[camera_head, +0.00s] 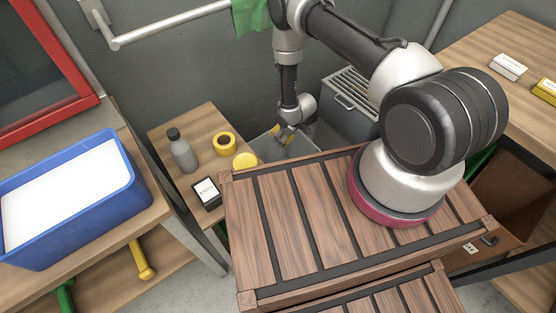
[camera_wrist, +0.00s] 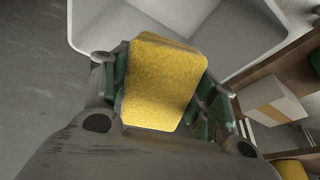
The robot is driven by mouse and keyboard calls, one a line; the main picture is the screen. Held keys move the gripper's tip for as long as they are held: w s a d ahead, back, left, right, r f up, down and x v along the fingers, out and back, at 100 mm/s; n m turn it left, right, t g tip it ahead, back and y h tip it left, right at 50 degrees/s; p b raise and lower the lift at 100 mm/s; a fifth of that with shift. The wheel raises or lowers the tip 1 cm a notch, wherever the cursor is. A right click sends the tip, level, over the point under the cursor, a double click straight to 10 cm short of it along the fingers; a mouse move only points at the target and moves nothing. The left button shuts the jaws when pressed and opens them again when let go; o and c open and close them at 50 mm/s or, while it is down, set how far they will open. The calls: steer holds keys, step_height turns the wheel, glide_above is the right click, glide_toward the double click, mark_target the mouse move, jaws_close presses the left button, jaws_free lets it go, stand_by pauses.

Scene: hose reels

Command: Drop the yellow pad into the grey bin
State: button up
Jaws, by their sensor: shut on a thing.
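My gripper (camera_head: 285,137) is shut on the yellow pad (camera_wrist: 163,82), a rough rounded block held between its fingers. Only a small yellow part of the pad (camera_head: 275,131) shows in the head view. The light grey bin (camera_head: 303,146) is below and around my gripper in the head view, behind the wooden crate. In the wrist view the bin (camera_wrist: 240,38) opens beyond the pad, which covers part of its near edge. The bin's bottom is mostly hidden.
A slatted wooden crate (camera_head: 298,217) stands in front of the bin. A small table left of it holds a grey bottle (camera_head: 182,151), a yellow roll (camera_head: 224,144), a yellow round thing (camera_head: 245,160) and a dark box (camera_head: 206,194). A grey vented box (camera_head: 349,105) stands right of the bin.

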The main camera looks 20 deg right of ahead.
steer(key=shift+w+f, duration=0.1)
steer(key=shift+f, duration=3.15)
steer(key=o, duration=1.1)
steer(key=v, duration=1.2)
